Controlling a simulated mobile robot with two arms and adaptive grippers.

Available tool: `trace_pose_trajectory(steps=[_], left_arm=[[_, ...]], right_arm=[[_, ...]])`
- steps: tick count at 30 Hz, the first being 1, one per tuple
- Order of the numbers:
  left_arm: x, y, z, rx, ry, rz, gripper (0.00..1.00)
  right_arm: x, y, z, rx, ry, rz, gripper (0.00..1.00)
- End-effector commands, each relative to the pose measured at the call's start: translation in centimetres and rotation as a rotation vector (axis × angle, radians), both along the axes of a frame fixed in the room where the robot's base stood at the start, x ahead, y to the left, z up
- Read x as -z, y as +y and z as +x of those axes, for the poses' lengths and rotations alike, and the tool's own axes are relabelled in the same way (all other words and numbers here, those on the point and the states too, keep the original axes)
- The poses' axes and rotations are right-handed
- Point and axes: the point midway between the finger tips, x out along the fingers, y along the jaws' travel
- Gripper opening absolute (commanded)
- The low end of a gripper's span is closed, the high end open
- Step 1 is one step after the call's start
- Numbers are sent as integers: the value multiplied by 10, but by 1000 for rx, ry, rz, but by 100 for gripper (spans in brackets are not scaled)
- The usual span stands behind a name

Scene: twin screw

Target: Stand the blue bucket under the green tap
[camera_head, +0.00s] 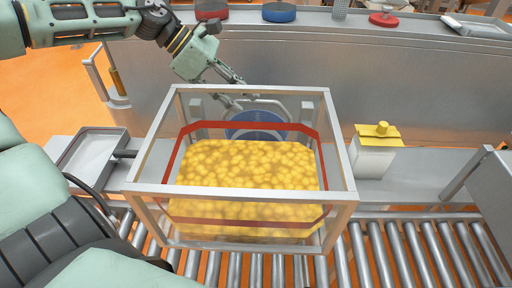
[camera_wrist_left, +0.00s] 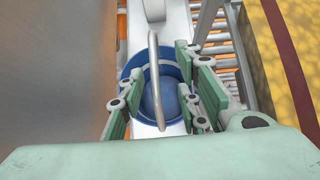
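The blue bucket (camera_head: 257,124) stands on the metal ledge behind the clear-walled crate and is seen partly through it. In the left wrist view the blue bucket (camera_wrist_left: 184,90) is seen from above, with its grey handle (camera_wrist_left: 153,70) arching upright across it. My left gripper (camera_head: 240,93) is just above the bucket, reaching down from the upper left. In the left wrist view its fingers (camera_wrist_left: 160,105) are apart, on either side of the handle. No clear grip on it shows. No green tap is seen. My right gripper is out of view.
The crate (camera_head: 344,180) of yellow lumps stands in front of the bucket, by the roller conveyor (camera_head: 405,250). A grey tray (camera_head: 90,158) lies to the left. A white container with a yellow lid (camera_head: 376,152) stands to the right. A steel wall (camera_head: 420,85) rises behind.

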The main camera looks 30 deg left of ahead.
Motion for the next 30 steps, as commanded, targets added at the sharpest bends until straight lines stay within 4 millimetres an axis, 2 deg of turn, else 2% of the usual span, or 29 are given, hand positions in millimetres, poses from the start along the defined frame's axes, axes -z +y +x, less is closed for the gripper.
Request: trace_pose_trajectory(steps=[8, 18, 28, 30], left_arm=[[11, -10, 10, -1, 5, 1, 31], [33, -27, 25, -2, 1, 0, 31], [36, -29, 26, -4, -3, -1, 31], [36, -28, 26, -4, -3, -1, 25]], right_arm=[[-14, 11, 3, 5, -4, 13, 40], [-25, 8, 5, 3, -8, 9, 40], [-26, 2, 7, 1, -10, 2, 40], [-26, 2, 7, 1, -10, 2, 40]])
